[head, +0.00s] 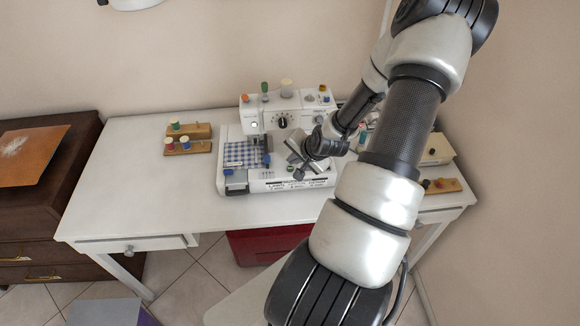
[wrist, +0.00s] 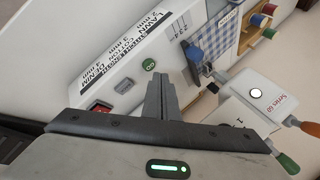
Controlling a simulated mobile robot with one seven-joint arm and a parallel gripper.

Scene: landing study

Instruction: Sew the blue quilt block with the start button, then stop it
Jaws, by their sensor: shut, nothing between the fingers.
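The white sewing machine (head: 298,106) stands on the table. A blue checked quilt block (head: 240,154) lies flat on its bed by the needle area; it also shows in the wrist view (wrist: 214,44). A round green button (wrist: 150,64) is on the machine's front panel, with a red switch (wrist: 98,107) further left. My gripper (wrist: 157,76) is shut and empty. Its fingertips appear just below the green button in the wrist view; I cannot tell whether they touch it. In the head view my gripper (head: 298,173) is over the machine's front right.
Wooden racks with thread spools (head: 185,146) lie left of the machine. A beige box (head: 437,150) and another spool rack (head: 442,186) are at the right. The white table (head: 130,170) is clear at its left and front. A dark dresser (head: 40,215) stands left.

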